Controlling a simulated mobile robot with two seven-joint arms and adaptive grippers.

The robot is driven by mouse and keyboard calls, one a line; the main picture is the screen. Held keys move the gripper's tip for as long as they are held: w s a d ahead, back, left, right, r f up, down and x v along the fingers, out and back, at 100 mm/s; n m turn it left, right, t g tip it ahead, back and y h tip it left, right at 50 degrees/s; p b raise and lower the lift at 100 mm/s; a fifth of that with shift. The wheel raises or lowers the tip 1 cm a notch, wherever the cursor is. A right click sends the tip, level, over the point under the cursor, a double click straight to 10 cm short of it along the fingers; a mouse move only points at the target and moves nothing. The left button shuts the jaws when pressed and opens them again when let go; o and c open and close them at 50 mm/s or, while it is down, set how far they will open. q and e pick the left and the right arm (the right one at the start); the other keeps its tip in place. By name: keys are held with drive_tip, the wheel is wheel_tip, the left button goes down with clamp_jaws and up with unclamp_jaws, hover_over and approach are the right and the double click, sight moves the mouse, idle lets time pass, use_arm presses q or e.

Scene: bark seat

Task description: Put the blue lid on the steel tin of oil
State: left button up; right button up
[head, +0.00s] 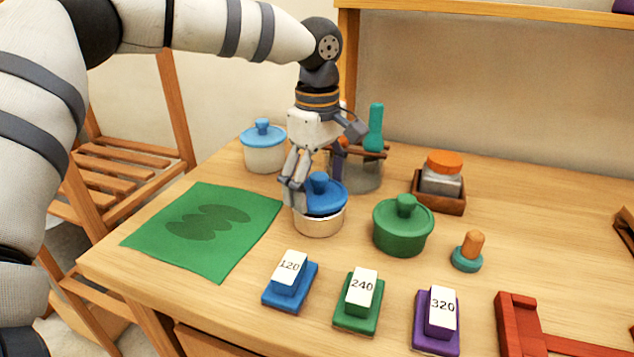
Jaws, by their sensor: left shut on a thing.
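A blue lid (324,200) with a round knob is over a low, pale round tin (318,224) near the middle of the table. The lid looks slightly tilted, and a bright rim shows under its right side. I cannot tell if it rests fully on the tin. My left gripper (293,196) comes down from above and is shut on the lid at its left side. The fingers hide that part of the lid and of the tin's rim. The tin's contents are hidden. My right gripper is out of view.
A white pot (264,155) with another blue lid stands behind left. A grey utensil holder (358,173) stands close behind the gripper. A green lidded pot (402,226) is close on the right. Numbered blocks (290,283) line the front. A green mat (205,225) lies left.

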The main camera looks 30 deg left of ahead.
use_arm(q)
drive_tip(key=shift+f, duration=0.6)
idle(0.3)
drive_tip(key=o, duration=1)
drive_tip(key=shift+r+p, duration=0.4)
drive_tip(key=shift+r, duration=3.15)
drive_tip(key=shift+f, duration=0.1)
